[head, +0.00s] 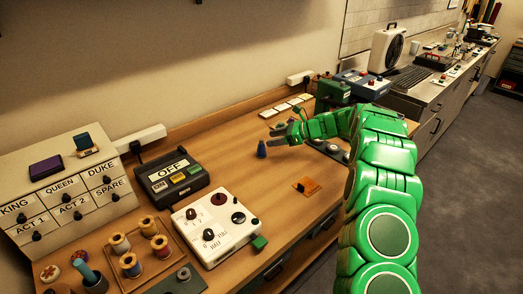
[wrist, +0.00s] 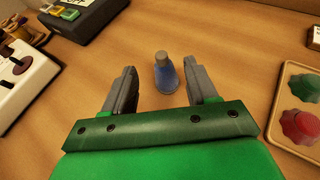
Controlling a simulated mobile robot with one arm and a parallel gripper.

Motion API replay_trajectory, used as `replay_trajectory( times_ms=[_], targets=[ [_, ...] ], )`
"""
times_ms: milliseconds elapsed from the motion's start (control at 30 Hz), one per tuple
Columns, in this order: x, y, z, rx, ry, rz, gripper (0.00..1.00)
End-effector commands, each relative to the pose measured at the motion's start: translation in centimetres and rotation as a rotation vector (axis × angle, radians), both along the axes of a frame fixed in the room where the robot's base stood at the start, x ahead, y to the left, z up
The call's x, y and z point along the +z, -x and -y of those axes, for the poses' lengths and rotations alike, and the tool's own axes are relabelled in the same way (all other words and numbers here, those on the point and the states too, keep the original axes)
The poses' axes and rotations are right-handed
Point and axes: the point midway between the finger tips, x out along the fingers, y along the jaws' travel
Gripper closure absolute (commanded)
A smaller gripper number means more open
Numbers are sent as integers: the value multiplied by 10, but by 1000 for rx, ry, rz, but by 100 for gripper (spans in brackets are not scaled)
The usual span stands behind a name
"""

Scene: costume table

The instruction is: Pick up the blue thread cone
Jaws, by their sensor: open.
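The blue thread cone (head: 261,149) stands upright on the wooden table in the head view, just left of my gripper (head: 277,135). In the wrist view the blue cone (wrist: 166,74), with a pale tip, lies ahead of my gripper (wrist: 165,78), roughly centred in the gap between its two grey fingers. The fingers are apart, with bare table showing on both sides of the cone. I cannot tell how far its base reaches between them. Nothing is held.
A white control box (head: 215,226) and a black OFF device (head: 172,182) stand to the left. An orange item (head: 306,186) lies in front on the table. A tray with red and green knobs (wrist: 302,117) is close on the right. Table around the cone is clear.

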Motion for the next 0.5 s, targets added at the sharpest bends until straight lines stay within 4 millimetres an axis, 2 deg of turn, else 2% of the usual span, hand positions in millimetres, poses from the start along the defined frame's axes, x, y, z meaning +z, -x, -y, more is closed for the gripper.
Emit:
replay_trajectory(
  times_ms=[167,500],
  targets=[
    [-6,-5,-2,-11,-8,-10,42],
    [-16,-8,-26,-9,-8,-10,42]
  ],
)
